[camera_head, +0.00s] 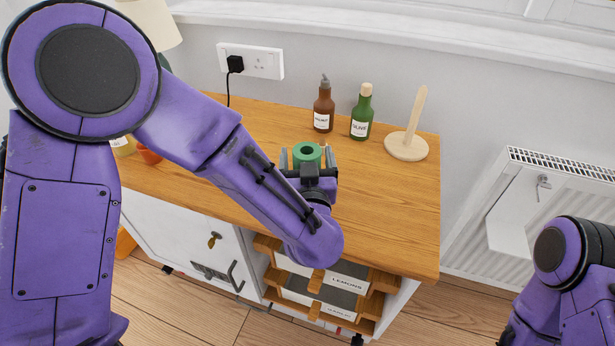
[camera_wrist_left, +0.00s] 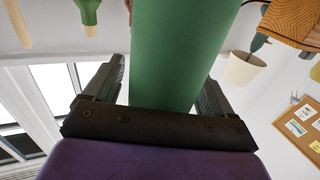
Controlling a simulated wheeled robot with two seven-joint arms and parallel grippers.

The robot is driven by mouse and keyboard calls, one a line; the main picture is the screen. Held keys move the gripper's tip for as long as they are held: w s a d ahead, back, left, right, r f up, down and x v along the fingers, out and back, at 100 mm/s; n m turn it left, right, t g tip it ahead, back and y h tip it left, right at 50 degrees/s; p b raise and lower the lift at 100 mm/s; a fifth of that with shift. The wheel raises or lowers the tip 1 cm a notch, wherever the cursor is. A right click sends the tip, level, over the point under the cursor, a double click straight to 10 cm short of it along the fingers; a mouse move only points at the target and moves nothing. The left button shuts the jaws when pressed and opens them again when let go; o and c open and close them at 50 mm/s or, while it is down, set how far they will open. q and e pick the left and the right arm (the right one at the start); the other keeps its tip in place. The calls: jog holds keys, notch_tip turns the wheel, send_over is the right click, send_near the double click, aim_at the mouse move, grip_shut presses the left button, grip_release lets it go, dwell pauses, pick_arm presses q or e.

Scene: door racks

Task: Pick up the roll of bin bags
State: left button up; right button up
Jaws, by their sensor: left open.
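The roll of bin bags (camera_head: 307,151) is a green cylinder standing on the wooden counter, with a dark hole in its top. In the left wrist view the green roll (camera_wrist_left: 180,50) fills the middle, between the two fingers. My left gripper (camera_head: 306,157) is open, with one finger on each side of the roll. In the left wrist view the open gripper (camera_wrist_left: 155,85) shows a gap between at least the left finger and the roll. The roll's lower part is hidden behind my gripper in the head view. My right gripper is out of view; only part of my right arm shows.
Behind the roll stand a brown bottle (camera_head: 323,108), a green bottle (camera_head: 361,115) and a wooden paper-towel holder (camera_head: 407,144). The wooden counter (camera_head: 390,210) is clear to the right of the roll. Labelled drawers (camera_head: 345,278) are below, and a radiator (camera_head: 560,190) is at right.

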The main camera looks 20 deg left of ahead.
pick_arm(q)
jog(key=c, duration=1.1)
jog(key=shift+r, duration=0.15)
jog(key=shift+c, duration=0.2)
